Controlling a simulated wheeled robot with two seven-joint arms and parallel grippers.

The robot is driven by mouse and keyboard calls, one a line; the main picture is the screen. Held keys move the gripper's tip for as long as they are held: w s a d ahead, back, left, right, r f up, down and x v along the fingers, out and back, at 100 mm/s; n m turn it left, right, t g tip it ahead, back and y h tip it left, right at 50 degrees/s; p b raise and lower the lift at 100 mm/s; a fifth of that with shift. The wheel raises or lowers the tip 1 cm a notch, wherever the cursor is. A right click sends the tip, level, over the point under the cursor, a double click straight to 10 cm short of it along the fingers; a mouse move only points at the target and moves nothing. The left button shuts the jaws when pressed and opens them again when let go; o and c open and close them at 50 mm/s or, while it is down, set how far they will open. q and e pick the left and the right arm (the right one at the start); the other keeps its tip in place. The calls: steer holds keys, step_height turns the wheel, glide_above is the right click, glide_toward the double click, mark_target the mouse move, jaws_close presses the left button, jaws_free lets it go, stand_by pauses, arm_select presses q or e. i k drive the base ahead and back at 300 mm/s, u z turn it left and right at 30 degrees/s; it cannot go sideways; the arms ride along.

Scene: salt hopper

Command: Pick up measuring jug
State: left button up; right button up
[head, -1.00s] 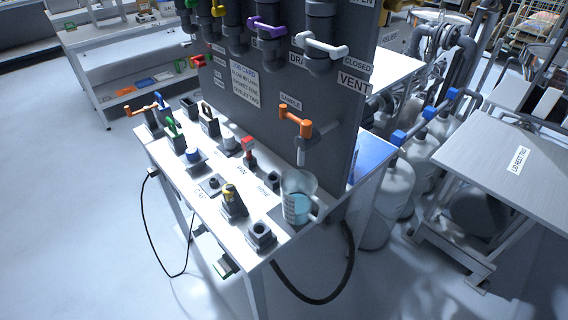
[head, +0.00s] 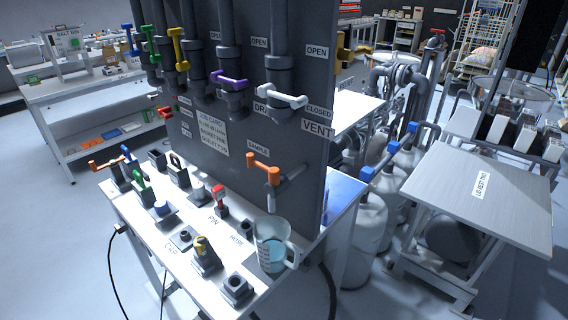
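The measuring jug (head: 272,246) is clear, with blue-tinted liquid or markings low in it. It stands upright on the white bench (head: 205,290) near its right edge, its handle to the right. It is below the orange-handled sample valve (head: 264,168) on the dark panel. A spout hangs just above and behind the jug. Neither of my grippers is in the head view.
Valves, plugs and sockets, such as a yellow-topped one (head: 203,252) and a square socket (head: 237,288), crowd the bench left of the jug. The dark panel (head: 205,165) rises behind. A grey lid-rest table (head: 480,200) and gas cylinders (head: 362,235) stand to the right.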

mark_target(272, 233)
steer(key=u, duration=1.85)
steer(key=k, duration=0.75)
steer(key=z, duration=0.25)
